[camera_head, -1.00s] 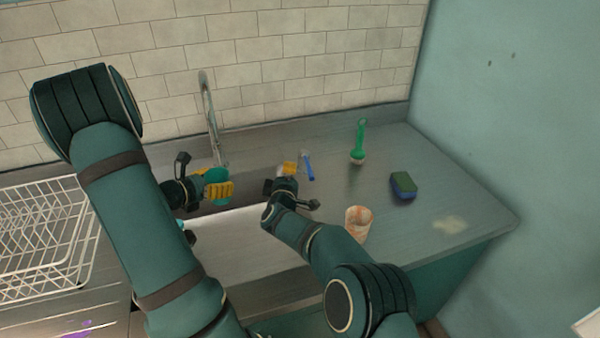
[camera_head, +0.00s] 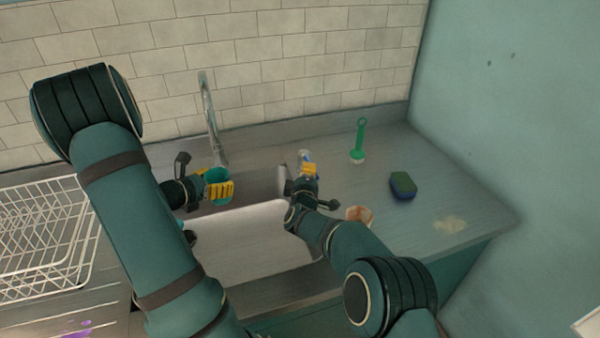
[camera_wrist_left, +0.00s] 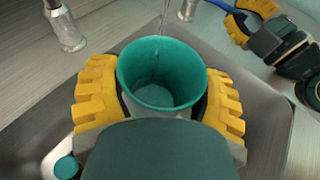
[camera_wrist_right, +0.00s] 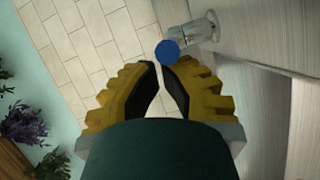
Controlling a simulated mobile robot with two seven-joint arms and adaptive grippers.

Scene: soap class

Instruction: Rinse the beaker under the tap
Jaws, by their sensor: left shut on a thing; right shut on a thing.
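The teal beaker (camera_head: 218,174) is held upright over the sink (camera_head: 250,240), beneath the spout of the curved tap (camera_head: 208,105). My left gripper (camera_head: 215,189) is shut on the beaker, with yellow fingers on both sides of it in the left wrist view (camera_wrist_left: 160,95). A thin stream of water (camera_wrist_left: 158,45) runs down into its open mouth. My right gripper (camera_head: 309,170) is shut on the blue tap handle (camera_head: 305,155), whose round blue end (camera_wrist_right: 167,53) shows at the fingertips in the right wrist view. The fingers partly hide the handle.
A white wire rack (camera_head: 45,235) stands at the left. A green brush (camera_head: 359,140), a blue and green sponge (camera_head: 403,186) and an orange-brown cup (camera_head: 360,214), partly behind my right arm, stand on the right counter. A small teal round thing (camera_wrist_left: 67,167) lies in the sink.

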